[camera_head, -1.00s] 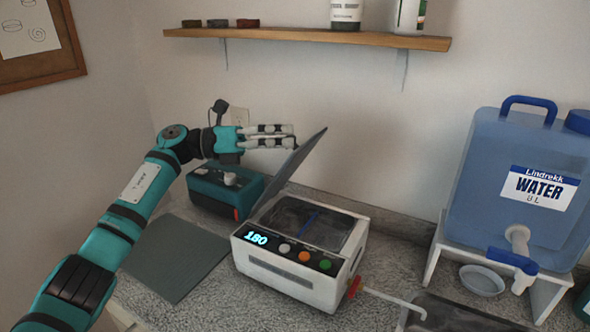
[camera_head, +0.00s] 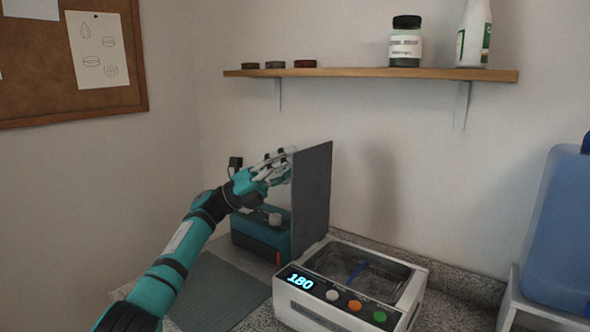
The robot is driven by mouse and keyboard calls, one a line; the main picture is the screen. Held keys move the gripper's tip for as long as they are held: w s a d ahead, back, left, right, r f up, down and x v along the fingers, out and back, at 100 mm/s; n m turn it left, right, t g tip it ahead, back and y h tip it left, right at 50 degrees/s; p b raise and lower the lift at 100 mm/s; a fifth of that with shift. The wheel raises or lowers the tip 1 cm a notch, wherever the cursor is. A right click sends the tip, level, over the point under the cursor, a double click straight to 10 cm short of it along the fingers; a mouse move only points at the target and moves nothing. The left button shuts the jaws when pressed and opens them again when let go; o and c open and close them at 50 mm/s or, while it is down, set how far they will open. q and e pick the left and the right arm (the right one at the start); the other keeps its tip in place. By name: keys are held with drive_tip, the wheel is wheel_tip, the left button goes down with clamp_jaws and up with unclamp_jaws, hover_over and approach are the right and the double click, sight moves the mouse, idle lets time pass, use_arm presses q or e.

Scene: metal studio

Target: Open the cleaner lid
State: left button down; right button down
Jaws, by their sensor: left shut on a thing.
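The cleaner (camera_head: 345,312) is a white box with a lit 180 display and white, orange and green buttons on its front. Its basin is open to view, with a blue strip inside. Its dark grey lid (camera_head: 312,200) stands about upright on the left side of the basin. My left gripper (camera_head: 288,165) is at the upper left edge of the lid, shut on it. The lid partly hides the fingertips. My right gripper is not in view.
A teal device (camera_head: 262,232) stands behind the lid at the left. A grey mat (camera_head: 222,290) lies in front of it. A wooden shelf (camera_head: 375,73) holds jars above. A blue water container (camera_head: 562,235) on a white stand is at the right.

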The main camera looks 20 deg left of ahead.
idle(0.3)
use_arm(q)
drive_tip(key=c, duration=1)
unclamp_jaws()
drive_tip(key=v, duration=1.2)
drive_tip(key=shift+a, duration=0.1)
